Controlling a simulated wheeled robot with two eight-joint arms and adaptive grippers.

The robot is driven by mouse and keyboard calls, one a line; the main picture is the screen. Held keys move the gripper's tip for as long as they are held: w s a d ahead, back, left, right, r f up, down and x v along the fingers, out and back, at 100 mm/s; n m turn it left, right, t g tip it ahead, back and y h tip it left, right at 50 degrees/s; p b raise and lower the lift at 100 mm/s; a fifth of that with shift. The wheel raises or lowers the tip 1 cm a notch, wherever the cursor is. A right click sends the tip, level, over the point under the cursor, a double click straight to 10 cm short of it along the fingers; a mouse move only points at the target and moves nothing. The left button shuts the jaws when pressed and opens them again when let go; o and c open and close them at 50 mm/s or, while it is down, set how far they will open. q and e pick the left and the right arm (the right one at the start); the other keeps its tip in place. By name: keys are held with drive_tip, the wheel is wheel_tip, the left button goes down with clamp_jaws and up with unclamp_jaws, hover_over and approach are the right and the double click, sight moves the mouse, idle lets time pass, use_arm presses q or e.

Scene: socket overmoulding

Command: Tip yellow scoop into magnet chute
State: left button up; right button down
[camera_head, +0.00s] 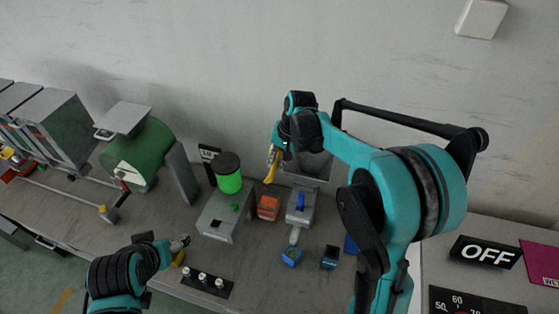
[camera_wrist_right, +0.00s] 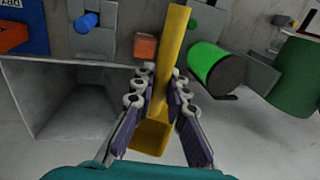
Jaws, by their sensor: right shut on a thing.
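The yellow scoop (camera_head: 271,167) is in my right gripper (camera_head: 278,143), raised near the wall above the back of the bench. In the right wrist view, the right gripper (camera_wrist_right: 160,88) is shut on the scoop, with its long handle (camera_wrist_right: 174,38) between the fingers and its hollow bowl (camera_wrist_right: 151,136) nearer the camera. A grey open hopper (camera_head: 312,164), which looks like the magnet chute, stands right beside it in the head view. In the right wrist view the hopper (camera_wrist_right: 75,98) is left of the scoop. My left gripper (camera_head: 181,243) is low at the front; its jaws are unclear.
A green-lit cylinder (camera_head: 228,172) on a grey box, an orange block (camera_head: 268,207) and a blue-topped grey fixture (camera_head: 301,207) stand on the bench. A rack with several pegs (camera_head: 204,281) lies near the left gripper. A green drum (camera_head: 140,155) is farther left.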

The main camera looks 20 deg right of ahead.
drive_tip(key=shift+s+d, duration=0.1)
drive_tip(key=shift+d, duration=0.05)
drive_tip(key=w+a+r+g+h+p, duration=0.2)
drive_tip(key=a+r+h+p, duration=0.1)
drive_tip(key=r+h, duration=0.1)
drive_tip(key=shift+a+r+g+h, duration=0.15)
drive_tip(key=shift+r+g+h, duration=0.15)
drive_tip(key=shift+r, duration=0.6)
drive_tip(key=shift+a+f, duration=0.1)
idle(0.4)
